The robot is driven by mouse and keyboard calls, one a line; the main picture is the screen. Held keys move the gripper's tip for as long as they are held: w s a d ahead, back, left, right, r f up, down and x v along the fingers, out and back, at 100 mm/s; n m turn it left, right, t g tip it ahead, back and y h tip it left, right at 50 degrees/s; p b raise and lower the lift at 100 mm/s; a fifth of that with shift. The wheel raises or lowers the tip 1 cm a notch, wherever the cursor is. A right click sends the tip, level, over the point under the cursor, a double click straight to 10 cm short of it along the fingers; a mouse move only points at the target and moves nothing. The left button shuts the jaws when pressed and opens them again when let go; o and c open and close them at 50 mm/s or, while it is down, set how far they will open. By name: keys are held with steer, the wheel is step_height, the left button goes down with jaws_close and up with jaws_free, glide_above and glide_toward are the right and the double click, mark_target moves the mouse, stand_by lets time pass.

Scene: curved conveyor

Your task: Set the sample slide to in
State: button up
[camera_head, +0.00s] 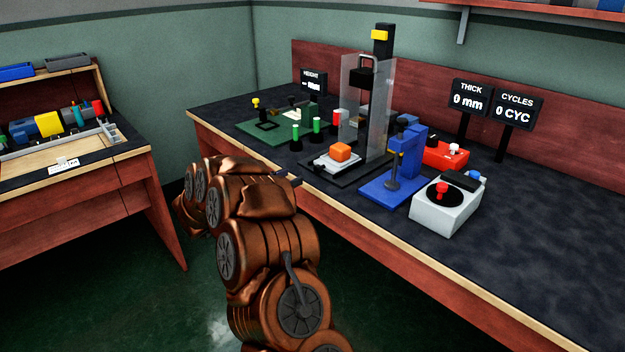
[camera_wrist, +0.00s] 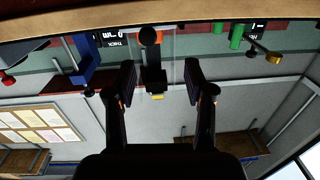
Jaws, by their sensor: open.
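The sample slide looks to be the pale grey carriage (camera_head: 322,163) on the dark base of the tall press (camera_head: 383,45). An orange block (camera_head: 340,152) sits on it. Whether the slide is in or out, I cannot tell for sure. My gripper (camera_wrist: 160,78) is open and empty in the wrist view, its two dark fingers apart. That view is upside down, with the press column (camera_wrist: 152,60) showing between the fingers. In the head view my arm reaches to the bench's front edge, and most of my gripper is hidden behind it.
Green-topped posts (camera_head: 318,127) stand left of the slide. A clear guard (camera_head: 352,105) rises behind it. A blue lever fixture (camera_head: 405,155), a red box (camera_head: 447,153) and a grey box with a red knob (camera_head: 447,205) stand to the right.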

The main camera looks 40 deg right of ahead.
mark_target(316, 169)
steer(key=shift+g, duration=0.5)
steer(key=shift+s+d+f+b, duration=0.15)
steer(key=shift+s+d, duration=0.1)
steer(key=shift+d, duration=1.15)
steer(key=shift+s+d+b, duration=0.15)
steer(key=shift+s+d, duration=0.1)
steer(key=shift+d, duration=1.1)
steer(key=shift+s+d+f+b, duration=0.15)
steer(key=shift+s+d, duration=0.1)
steer(key=shift+d, duration=1.15)
steer(key=shift+r, duration=0.1)
jaws_close()
